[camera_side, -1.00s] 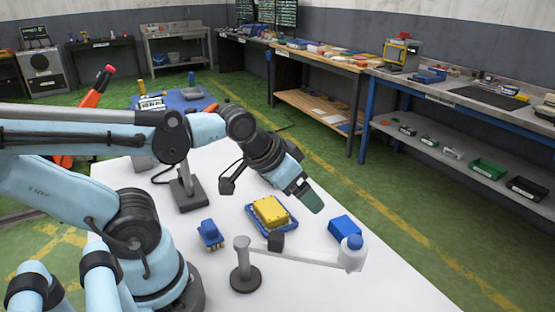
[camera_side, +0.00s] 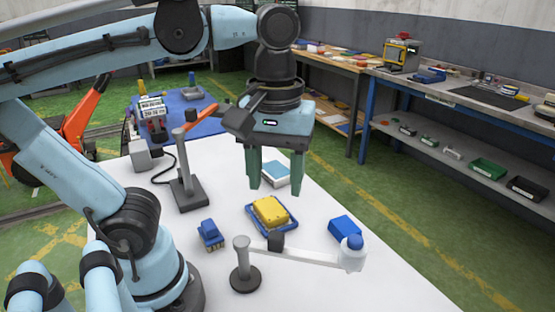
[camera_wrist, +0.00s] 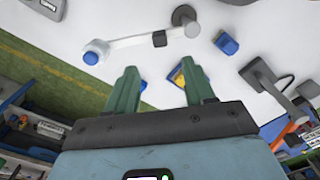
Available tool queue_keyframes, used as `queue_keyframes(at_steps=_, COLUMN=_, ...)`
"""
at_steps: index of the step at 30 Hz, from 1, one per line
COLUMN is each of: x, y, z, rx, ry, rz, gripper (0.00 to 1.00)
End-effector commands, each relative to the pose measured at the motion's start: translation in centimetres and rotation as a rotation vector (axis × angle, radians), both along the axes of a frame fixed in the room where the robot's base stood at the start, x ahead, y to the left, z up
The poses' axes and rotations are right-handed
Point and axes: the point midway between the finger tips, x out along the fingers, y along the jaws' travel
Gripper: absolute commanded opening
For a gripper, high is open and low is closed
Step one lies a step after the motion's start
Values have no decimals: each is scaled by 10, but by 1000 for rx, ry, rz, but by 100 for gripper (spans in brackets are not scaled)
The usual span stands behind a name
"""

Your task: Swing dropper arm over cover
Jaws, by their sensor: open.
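The dropper arm (camera_side: 310,257) is a pale bar with a black block on it, running right from a grey post (camera_side: 241,265) to a head with a blue ball (camera_side: 355,242). A yellow block (camera_side: 270,210), possibly the cover, sits in a blue tray (camera_side: 286,228) behind the bar. The bar lies in front of the tray, its head to the right of it. My gripper (camera_side: 275,187) is open and empty, pointing down above and behind the yellow block. In the wrist view the bar (camera_wrist: 130,42) lies beyond my fingers (camera_wrist: 158,70), apart from them; the yellow block is mostly hidden.
A blue block (camera_side: 343,228) stands behind the dropper head. A small blue piece (camera_side: 210,234) lies left of the tray. A dark-based stand (camera_side: 187,190) is at the back left. A blue and white box (camera_side: 275,172) shows behind my fingers. The white table's front right is clear.

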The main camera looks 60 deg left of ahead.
Motion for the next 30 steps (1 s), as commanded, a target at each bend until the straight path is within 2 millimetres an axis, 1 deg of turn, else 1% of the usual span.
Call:
queue_keyframes(at_steps=5, x=0, y=0, z=-16, rx=0, ry=0, rz=2, gripper=53)
queue_keyframes(at_steps=12, x=0, y=0, z=-54, rx=-1, ry=-1, rz=1, gripper=53)
queue_keyframes(at_steps=21, x=0, y=0, z=-95, rx=-1, ry=-1, rz=0, gripper=53)
queue_keyframes(at_steps=27, x=0, y=0, z=-112, rx=-1, ry=-1, rz=0, gripper=53)
queue_keyframes(at_steps=30, x=0, y=0, z=-116, rx=-1, ry=-1, rz=0, gripper=53)
